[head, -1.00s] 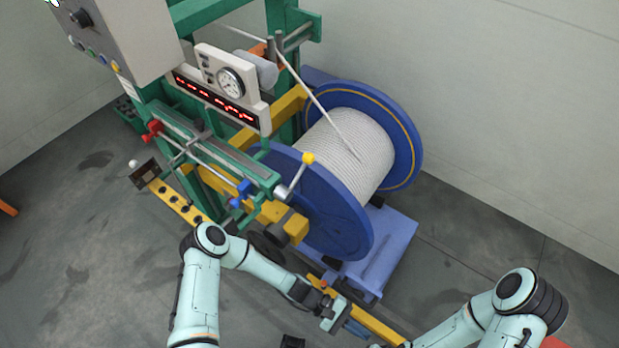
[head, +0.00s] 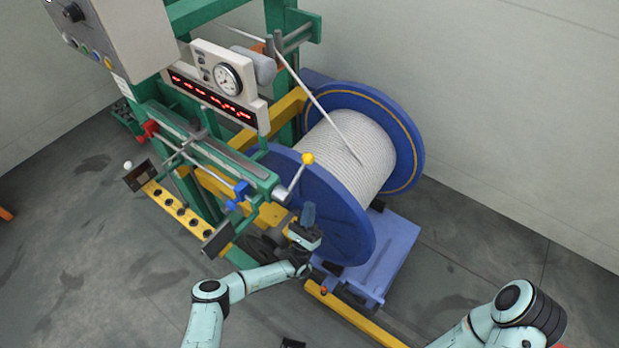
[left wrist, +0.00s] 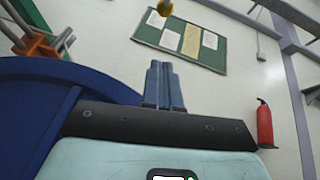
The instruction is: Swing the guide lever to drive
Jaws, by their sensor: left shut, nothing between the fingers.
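A lever with a chrome arm (head: 295,179) and a yellow ball knob (head: 307,158) stands tilted up and right at the right end of the green guide rail (head: 214,152), in front of the blue reel; it looks like the guide lever.
The blue reel (head: 330,217) with pale rope (head: 350,150) is close behind my left gripper. A blue clamp (head: 238,190) and red clamp (head: 149,131) sit on the guide rod. A yellow perforated bar (head: 180,208) lies left. A gauge (head: 228,79) is above.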

